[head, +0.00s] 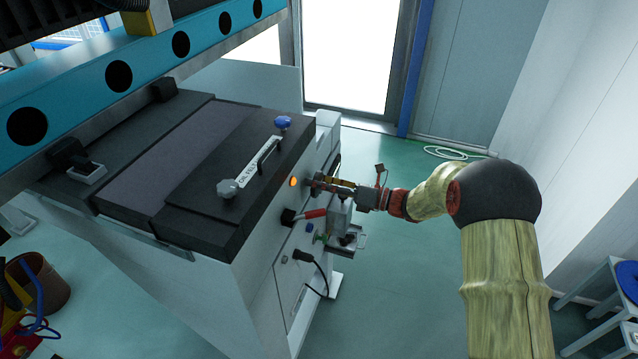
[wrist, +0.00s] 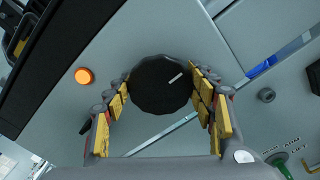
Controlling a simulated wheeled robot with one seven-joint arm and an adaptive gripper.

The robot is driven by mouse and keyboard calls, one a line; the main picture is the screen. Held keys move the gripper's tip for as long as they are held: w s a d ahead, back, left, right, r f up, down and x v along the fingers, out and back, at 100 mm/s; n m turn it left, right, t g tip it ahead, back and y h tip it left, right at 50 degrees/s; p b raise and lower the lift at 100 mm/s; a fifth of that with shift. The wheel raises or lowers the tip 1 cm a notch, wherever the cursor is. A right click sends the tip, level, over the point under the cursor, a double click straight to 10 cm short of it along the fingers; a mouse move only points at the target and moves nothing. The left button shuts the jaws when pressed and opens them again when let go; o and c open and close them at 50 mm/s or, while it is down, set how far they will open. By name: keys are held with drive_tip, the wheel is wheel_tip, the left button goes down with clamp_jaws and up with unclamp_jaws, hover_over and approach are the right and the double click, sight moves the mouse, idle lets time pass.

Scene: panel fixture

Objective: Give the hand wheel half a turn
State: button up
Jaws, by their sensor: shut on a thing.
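The hand wheel (wrist: 162,88) is a dark, round, many-sided knob with a short white mark toward its upper right in the wrist view. It sits on the pale panel (wrist: 130,45). My gripper (wrist: 160,82) is shut on it, with yellow-padded fingers on the left and right of its rim. In the head view my gripper (head: 334,186) reaches the panel side of the machine from the right. The wheel is small and mostly hidden there by the fingers.
An orange lamp (head: 293,182) glows left of the wheel. A red-handled lever (head: 310,215) and a black cable (head: 318,275) are below my gripper. The machine's dark top (head: 200,160) carries a blue knob (head: 283,122). The green floor (head: 400,290) right of the machine is clear.

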drive_tip(key=shift+n, duration=0.5)
drive_tip(key=shift+c, duration=0.2)
